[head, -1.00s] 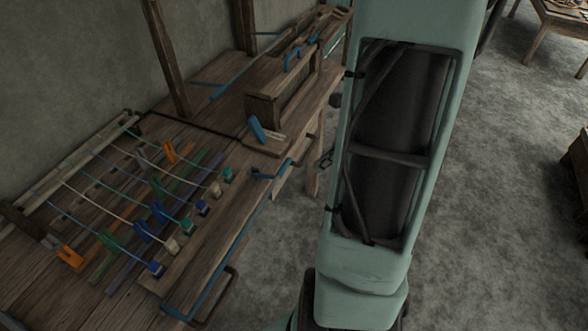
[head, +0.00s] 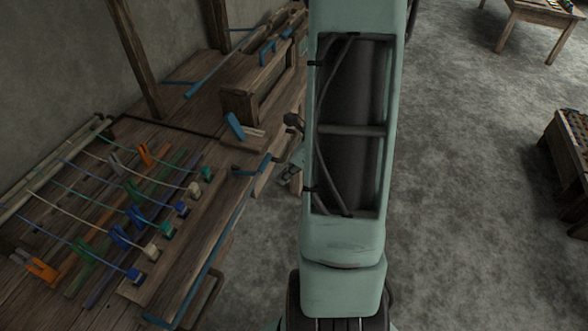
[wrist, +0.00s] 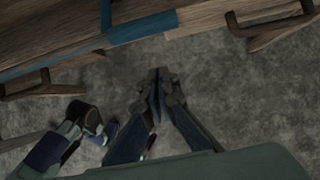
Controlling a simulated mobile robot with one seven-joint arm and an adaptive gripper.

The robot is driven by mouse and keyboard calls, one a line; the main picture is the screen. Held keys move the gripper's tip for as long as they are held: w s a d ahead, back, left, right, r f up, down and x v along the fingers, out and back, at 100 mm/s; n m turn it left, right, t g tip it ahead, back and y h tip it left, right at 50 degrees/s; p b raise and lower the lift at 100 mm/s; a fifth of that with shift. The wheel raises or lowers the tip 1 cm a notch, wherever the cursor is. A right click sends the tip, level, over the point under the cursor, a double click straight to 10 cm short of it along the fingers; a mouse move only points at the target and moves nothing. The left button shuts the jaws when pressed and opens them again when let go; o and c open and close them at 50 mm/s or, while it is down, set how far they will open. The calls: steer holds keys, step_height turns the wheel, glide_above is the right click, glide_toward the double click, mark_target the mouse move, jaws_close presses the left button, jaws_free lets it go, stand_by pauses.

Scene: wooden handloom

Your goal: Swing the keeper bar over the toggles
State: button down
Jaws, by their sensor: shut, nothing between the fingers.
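Several toggles, small blue, white and green blocks (head: 151,252), stand in a row at the ends of stretched cords on the loom bench. A long wooden bar with a blue edge (head: 207,262) runs along the bench front, beside the toggles and not over them. It looks like the keeper bar, but I cannot be sure. A blue handle-like piece (head: 252,168) is near its far end. My gripper (wrist: 157,80) is shut and empty over the floor, just off a wooden edge with a blue section (wrist: 142,28). In the head view my gripper (head: 289,174) is partly hidden behind my arm.
Wooden uprights (head: 138,62) and a box-like wooden frame (head: 257,88) stand on the far part of the bench. Orange clips (head: 40,268) sit among the cords. Open grey floor (head: 455,200) lies to the right, with a small table (head: 535,22) farther back.

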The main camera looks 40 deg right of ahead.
steer(key=w+r, duration=0.1)
steer(key=w+a+r+p, duration=0.1)
steer(key=r, duration=0.1)
steer(key=shift+a+r, duration=0.15)
steer(key=shift+a, duration=0.05)
steer(key=shift+r+p, duration=0.15)
steer(key=shift+p, duration=0.25)
steer(key=shift+w+a+r+p, duration=0.1)
steer(key=shift+r+p, duration=0.05)
steer(key=shift+p, duration=0.3)
